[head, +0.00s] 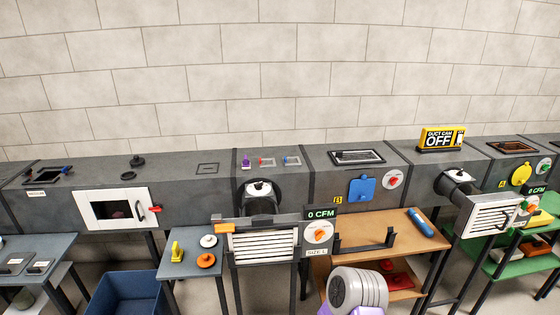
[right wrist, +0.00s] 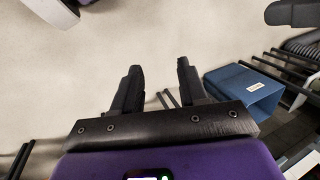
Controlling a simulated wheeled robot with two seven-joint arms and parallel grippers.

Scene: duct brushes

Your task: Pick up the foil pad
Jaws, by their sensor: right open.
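I cannot make out for certain which thing is the foil pad. Two flat grey pieces with pale labels, one on the left (head: 14,263) and one on the right (head: 40,267), lie on the blue-grey table at the far left of the head view; they are too small to identify. My right gripper (right wrist: 160,70) shows in the right wrist view with its two dark fingers apart and nothing between them, over bare floor. The head view shows no fingers of either gripper. My left gripper is not clearly seen in any view.
A long grey duct (head: 185,180) runs along the wall. A blue bin (head: 110,291) stands on the floor and also shows in the right wrist view (right wrist: 247,88). A small table (head: 187,240) holds yellow, white and orange pieces. A wooden bench (head: 395,232) holds a blue cylinder (head: 420,222).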

